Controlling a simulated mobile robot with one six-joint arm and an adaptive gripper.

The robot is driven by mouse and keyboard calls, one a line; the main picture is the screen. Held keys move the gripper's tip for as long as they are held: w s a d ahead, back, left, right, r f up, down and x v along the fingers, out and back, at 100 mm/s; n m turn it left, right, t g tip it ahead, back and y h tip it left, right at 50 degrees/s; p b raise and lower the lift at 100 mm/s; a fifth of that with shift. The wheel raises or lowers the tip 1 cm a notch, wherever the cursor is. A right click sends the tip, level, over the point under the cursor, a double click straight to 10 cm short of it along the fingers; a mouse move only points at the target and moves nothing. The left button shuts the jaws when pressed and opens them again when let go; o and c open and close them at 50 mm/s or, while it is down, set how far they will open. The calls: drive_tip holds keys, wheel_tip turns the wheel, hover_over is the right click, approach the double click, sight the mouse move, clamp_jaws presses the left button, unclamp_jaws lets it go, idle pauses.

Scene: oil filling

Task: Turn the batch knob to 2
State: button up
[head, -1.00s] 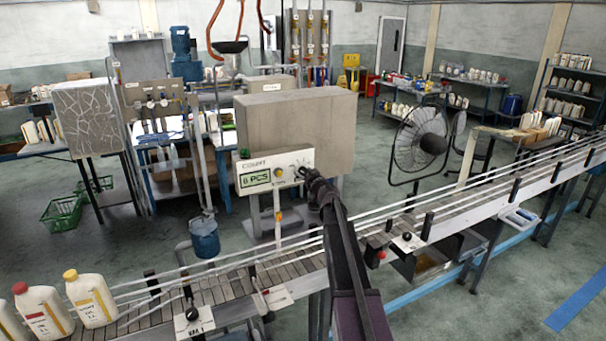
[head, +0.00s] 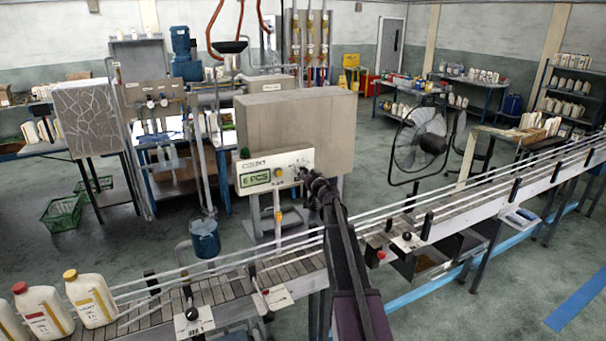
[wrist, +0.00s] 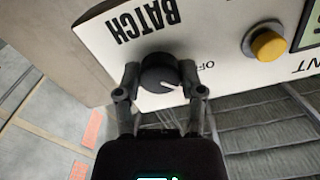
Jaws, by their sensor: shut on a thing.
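The batch knob (wrist: 158,70) is a round black knob with a white pointer line on a white panel marked BATCH. My gripper (wrist: 160,82) has one finger on each side of it and is shut on it. In the wrist view the pointer slants to the lower right. The knob's scale numbers are not readable. In the head view my gripper (head: 309,181) reaches the right end of the counter panel (head: 276,168) and hides most of the knob. The panel's green display (head: 256,178) seems to read 6 PCS, in small blurred characters.
A yellow button (wrist: 269,45) sits on the panel beside the knob, near partly visible lettering. A conveyor (head: 240,287) with white rails runs below, carrying white bottles (head: 92,300) at the left. A large grey box (head: 297,122) stands behind the panel.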

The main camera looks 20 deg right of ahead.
drive_tip(key=shift+m, duration=2.3)
drive_tip(key=o, duration=1.1)
drive_tip(key=shift+o, duration=0.2)
drive_tip(key=s, duration=1.2)
drive_tip(key=shift+d, duration=0.2)
